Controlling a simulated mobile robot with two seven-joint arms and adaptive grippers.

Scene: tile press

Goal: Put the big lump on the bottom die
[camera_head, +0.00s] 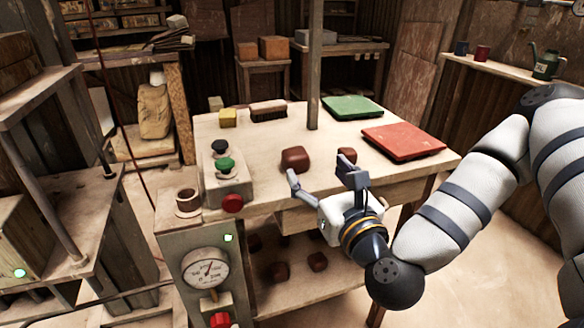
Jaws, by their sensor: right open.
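A big reddish-brown lump (295,159) sits on the wooden table (260,185), near its middle. A smaller lump (347,154) of the same colour sits to its right, partly hidden behind a finger of my right gripper. My right gripper (318,168) is open and empty at the table's front, with its fingers spread toward the lumps. The left fingertip is just below the big lump in the picture; I cannot tell if they touch. A press-like frame (62,195) stands at the left, but I cannot make out a bottom die on it. My left gripper is out of view.
A green tile or board (352,107) and a red one (404,141) lie at the table's back and right. A post (314,70) rises behind the lumps.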

